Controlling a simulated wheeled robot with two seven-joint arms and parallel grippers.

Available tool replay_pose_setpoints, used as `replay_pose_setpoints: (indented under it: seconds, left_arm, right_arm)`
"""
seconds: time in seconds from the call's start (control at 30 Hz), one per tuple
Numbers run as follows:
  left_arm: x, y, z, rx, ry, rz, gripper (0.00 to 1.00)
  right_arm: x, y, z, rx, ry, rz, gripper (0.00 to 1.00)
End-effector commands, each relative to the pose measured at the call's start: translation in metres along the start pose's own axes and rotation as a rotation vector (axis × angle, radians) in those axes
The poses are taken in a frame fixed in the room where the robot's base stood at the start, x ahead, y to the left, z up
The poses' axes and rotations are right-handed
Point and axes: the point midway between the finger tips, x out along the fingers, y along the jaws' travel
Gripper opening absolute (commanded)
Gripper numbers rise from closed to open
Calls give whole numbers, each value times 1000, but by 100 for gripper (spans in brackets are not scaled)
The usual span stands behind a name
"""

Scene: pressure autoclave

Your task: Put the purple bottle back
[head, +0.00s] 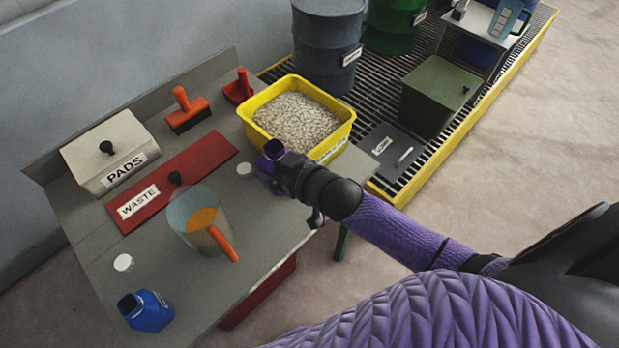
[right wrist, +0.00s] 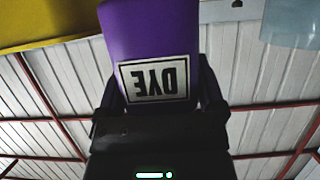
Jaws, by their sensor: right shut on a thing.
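The purple bottle (head: 270,154) is at the end of my right arm, over the right part of the grey table, near the yellow tub. Its open mouth shows in the head view. In the right wrist view the purple bottle (right wrist: 158,40) carries a "DYE" label that reads upside down. My right gripper (head: 285,172) is shut on the bottle; its dark fingers sit on both sides of it in the right wrist view (right wrist: 162,105). I cannot tell whether the bottle touches the table. My left gripper is not in view.
A yellow tub (head: 335,148) of pale granules stands behind the bottle. A white round cap (head: 244,169) lies beside it.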

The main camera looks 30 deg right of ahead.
Motion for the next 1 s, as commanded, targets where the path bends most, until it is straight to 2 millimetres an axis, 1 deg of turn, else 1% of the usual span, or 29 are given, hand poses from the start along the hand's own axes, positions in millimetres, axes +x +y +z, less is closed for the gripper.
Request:
replay_pose_setpoints:
  seconds: [0.03,0.1,0.2,0.27,0.33,0.4,0.47,0.7,0.83,0.87,0.9,1.0]
  left_arm:
    - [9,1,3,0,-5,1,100]
    - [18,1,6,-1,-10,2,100]
    - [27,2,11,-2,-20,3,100]
    - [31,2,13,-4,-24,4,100]
    - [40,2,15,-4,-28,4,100]
    - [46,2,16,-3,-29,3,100]
    - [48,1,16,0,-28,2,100]
    - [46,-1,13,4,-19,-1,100]
    - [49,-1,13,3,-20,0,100]
    - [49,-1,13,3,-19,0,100]
    - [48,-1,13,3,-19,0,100]
    - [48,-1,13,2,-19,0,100]
  right_arm:
    - [4,-2,15,-2,-3,-6,6]
    - [12,-3,34,-3,-4,-8,6]
    - [20,-3,52,-3,-2,-7,6]
    - [24,-3,61,-4,-1,-6,6]
    - [30,-3,77,-3,-3,-6,6]
    - [35,-2,88,-3,-2,-6,6]
    - [37,-2,93,-3,-1,-6,6]
    - [37,-2,91,-5,2,-6,6]
    - [38,-2,95,-5,2,-5,6]
    - [38,-2,95,-5,1,-5,92]
    - [38,-2,94,-5,2,-5,100]
    - [38,-2,94,-5,1,-5,100]
